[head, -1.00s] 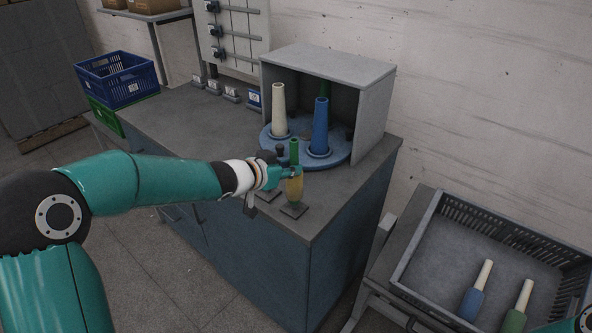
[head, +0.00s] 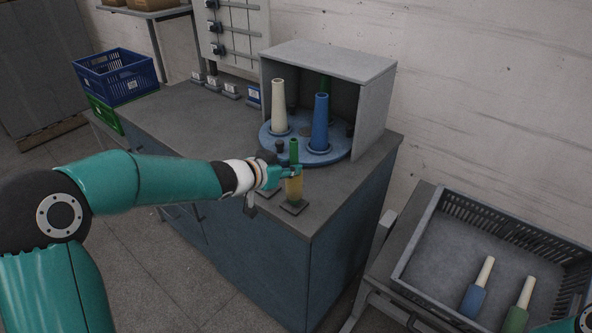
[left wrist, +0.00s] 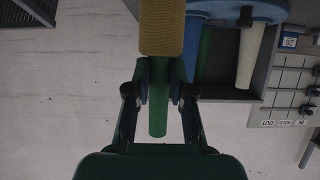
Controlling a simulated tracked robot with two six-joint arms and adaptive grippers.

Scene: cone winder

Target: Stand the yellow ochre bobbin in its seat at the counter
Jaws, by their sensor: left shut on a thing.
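The yellow ochre bobbin (head: 294,189) is upright near the counter's front corner, with its green core sticking up. Its lower end is at a small dark square seat (head: 294,208); I cannot tell whether it touches. My left gripper (head: 292,172) is shut on the bobbin's upper part, around the green core. In the left wrist view the ochre winding (left wrist: 162,27) lies beyond the fingertips (left wrist: 161,70), and the green core (left wrist: 158,105) runs between the fingers. The seat is hidden there. My right gripper does not show.
Behind the bobbin a blue turntable (head: 335,155) carries a cream cone (head: 279,105) and a blue cone (head: 320,122) under a grey hood (head: 375,110). A second dark seat (head: 268,194) is partly hidden by my gripper. A grey crate (head: 425,250) with two bobbins stands right.

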